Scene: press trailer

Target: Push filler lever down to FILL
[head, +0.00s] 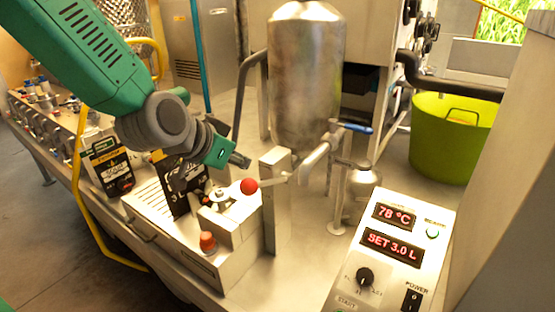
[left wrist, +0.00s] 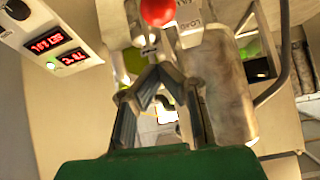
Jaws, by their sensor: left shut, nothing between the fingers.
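The filler lever ends in a red ball knob (head: 249,186). Its short pale arm (head: 274,181) runs right from the knob to a metal post (head: 270,215) beside the steel tank, and looks roughly level. My left gripper (head: 240,160) is shut and empty, a little above and left of the knob, apparently apart from it. In the left wrist view the red knob (left wrist: 158,11) shows at the top edge, beyond the closed fingertips (left wrist: 155,74). A lettered plate (left wrist: 189,20) is beside it, its words unclear. My right gripper is not in view.
A steel tank (head: 306,75) stands behind the lever. A blue-handled valve (head: 355,128) is at right. A control panel (head: 392,243) reads 78 °C and SET 3.0 L. A red-capped part (head: 208,241) stands below the knob. A green tub (head: 455,140) is at far right.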

